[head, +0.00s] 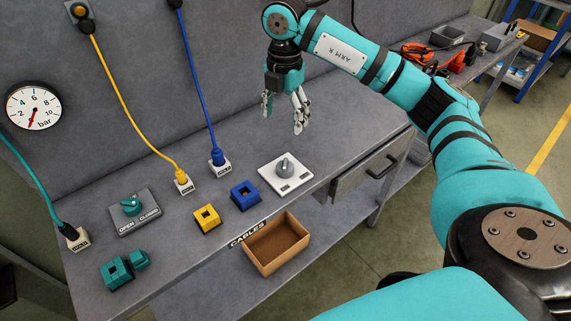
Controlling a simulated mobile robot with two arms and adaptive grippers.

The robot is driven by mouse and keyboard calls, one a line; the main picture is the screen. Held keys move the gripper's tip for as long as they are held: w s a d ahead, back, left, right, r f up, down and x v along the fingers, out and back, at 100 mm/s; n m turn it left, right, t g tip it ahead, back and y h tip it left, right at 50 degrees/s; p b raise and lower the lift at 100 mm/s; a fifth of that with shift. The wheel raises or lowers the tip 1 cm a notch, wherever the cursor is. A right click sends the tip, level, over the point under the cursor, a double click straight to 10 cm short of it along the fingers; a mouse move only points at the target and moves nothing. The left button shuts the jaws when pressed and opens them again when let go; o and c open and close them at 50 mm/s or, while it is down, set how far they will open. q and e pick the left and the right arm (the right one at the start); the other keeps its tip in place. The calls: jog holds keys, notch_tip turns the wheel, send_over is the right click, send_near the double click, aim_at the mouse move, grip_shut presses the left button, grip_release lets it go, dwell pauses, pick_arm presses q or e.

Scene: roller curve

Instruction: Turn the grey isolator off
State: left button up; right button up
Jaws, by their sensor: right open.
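The grey isolator (286,166) is a grey knob on a pale square plate (267,181). It sits on the grey bench near its front edge, right of the blue socket block. Small dark labels lie along the plate's front side, too small to read. I cannot tell which label the knob points to. My right gripper (283,121) hangs above the bench, behind the isolator in the picture, fingers pointing down. It is open, empty and apart from the knob. My left gripper is not in view.
A teal valve (131,206) marked "OPEN" stands at the left. Yellow (207,219), blue (245,195) and teal (116,272) blocks line the bench. Plugged cables rise to the back panel. An open cardboard box (275,244) is in front. Bench surface right of the isolator is clear.

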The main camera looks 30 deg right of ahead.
aim_at(285, 163)
notch_tip(285, 163, down, 17)
jog(key=p, duration=0.4)
jog(key=shift+d+f, duration=0.1)
jog(key=shift+f, duration=0.05)
jog(key=c, duration=1.2)
jog(key=shift+o, duration=0.2)
